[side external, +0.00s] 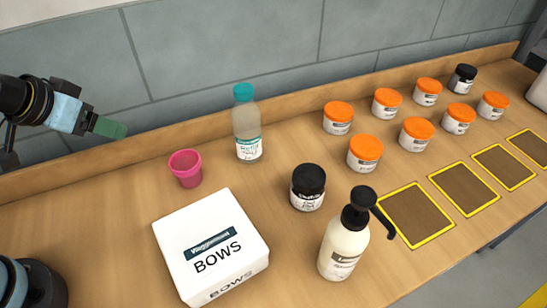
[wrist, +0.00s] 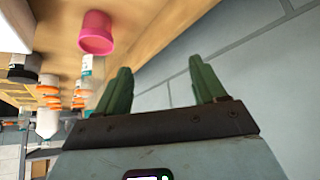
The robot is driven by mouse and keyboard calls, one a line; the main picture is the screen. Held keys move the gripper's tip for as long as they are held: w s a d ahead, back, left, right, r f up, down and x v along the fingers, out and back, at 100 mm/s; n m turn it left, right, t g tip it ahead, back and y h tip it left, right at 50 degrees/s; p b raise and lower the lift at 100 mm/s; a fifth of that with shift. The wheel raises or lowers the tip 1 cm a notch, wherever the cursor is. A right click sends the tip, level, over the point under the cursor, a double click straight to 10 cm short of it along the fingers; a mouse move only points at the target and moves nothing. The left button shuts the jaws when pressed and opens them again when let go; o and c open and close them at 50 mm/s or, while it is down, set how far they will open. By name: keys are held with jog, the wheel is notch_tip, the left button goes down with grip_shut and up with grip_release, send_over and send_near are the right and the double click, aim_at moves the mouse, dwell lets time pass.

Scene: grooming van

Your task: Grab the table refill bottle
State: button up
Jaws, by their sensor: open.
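The bottle (side external: 247,125) with a teal cap and a clear body stands upright on the wooden table near the back wall. Its label reads roughly "Refill". In the wrist view the bottle (wrist: 86,68) shows small, behind the pink cup. My gripper (side external: 112,128) is at the upper left in the side view, left of the bottle and apart from it. In the wrist view my gripper (wrist: 160,85) has its two green fingers spread with nothing between them.
A pink cup (side external: 186,168) stands between my gripper and the bottle. A white BOWS box (side external: 211,235), a black-lidded jar (side external: 308,188) and a pump bottle (side external: 344,245) stand in front. Several orange-lidded jars (side external: 365,153) and yellow-framed mats (side external: 415,213) lie to the right.

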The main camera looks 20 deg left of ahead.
jog(key=w+d+m+h, duration=0.5)
jog(key=d, duration=0.1)
jog(key=m+h, duration=0.6)
send_near(238, 89)
jog(key=shift+x, duration=5.55)
grip_shut()
